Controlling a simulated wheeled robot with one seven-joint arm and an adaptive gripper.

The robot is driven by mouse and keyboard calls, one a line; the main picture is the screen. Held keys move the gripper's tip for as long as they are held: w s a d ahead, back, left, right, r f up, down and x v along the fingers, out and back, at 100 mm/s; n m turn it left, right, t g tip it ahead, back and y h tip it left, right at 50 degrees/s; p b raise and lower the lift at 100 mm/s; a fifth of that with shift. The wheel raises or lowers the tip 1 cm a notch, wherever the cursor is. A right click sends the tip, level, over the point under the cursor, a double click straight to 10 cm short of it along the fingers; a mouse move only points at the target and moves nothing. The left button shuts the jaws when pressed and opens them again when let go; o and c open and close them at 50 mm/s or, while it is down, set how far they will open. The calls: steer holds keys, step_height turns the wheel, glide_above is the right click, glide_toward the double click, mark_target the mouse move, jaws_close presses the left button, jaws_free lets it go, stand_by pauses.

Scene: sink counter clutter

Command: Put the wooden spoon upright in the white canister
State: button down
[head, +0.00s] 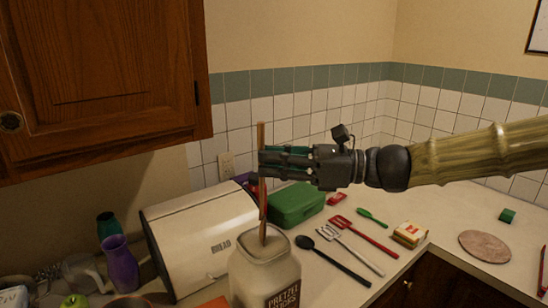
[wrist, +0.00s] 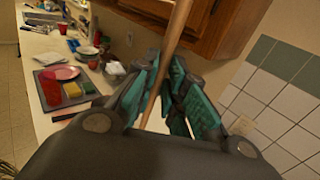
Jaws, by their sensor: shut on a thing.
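The wooden spoon (head: 261,140) stands nearly upright in my gripper (head: 266,163), which is shut on its shaft from the right. In the wrist view the shaft (wrist: 177,30) runs between the teal finger pads (wrist: 166,85) and leans in the picture. The white canister (head: 262,280), a square-shouldered jar with dark lettering, stands on the counter below my gripper. The spoon's lower end meets the canister's open mouth in the head view. I cannot tell how deep it reaches inside.
A cream bread box (head: 190,230) stands close at the left, with a green box (head: 297,204) behind. A black spoon (head: 335,262), spatulas and a small packet (head: 410,234) lie to the right. A purple vase (head: 119,263) is at far left; a wooden cabinet (head: 100,70) hangs above.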

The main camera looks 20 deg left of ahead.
step_height(320, 180, down, 12)
steer(key=b, duration=0.5)
steer(key=shift+w, duration=0.2)
stand_by(0.9)
steer(key=shift+f, duration=0.1)
steer(key=c, duration=1.4)
jaws_free()
steer(key=d, duration=0.4)
steer(key=w+d, duration=0.1)
steer(key=d, duration=0.7)
steer(key=shift+w, duration=0.25)
